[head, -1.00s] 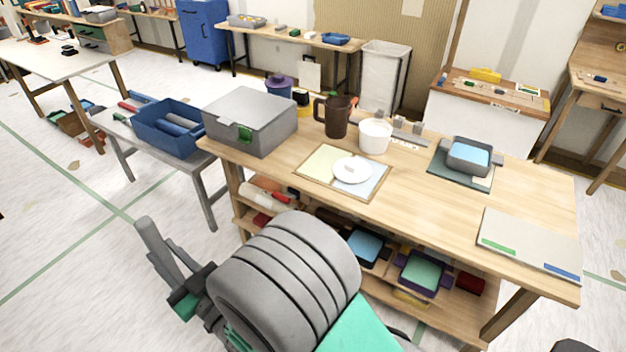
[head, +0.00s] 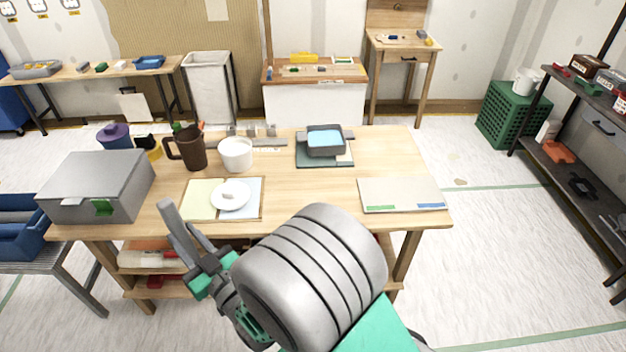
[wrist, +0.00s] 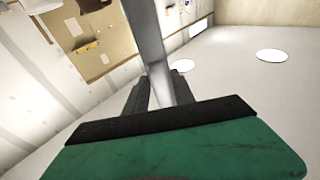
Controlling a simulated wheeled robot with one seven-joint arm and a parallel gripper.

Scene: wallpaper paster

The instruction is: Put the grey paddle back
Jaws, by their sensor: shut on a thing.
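My gripper (head: 200,262) is shut on the grey paddle (head: 172,225). In the head view the paddle shows as a narrow grey bar standing up and tilted left, in front of the workbench's (head: 290,190) left half. In the wrist view the paddle (wrist: 148,35) runs up from between the dark fingers of the gripper (wrist: 160,92). Its full shape is not clear. On the bench at right lies a flat pale grey board (head: 402,194) with a green and a blue label.
A grey box (head: 90,185) with a green latch stands at the bench's left end. A brown jug (head: 192,150), white tub (head: 236,153), white dish (head: 230,199) and grey tray (head: 325,143) occupy the bench. Floor at right is open before a dark shelf (head: 580,165).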

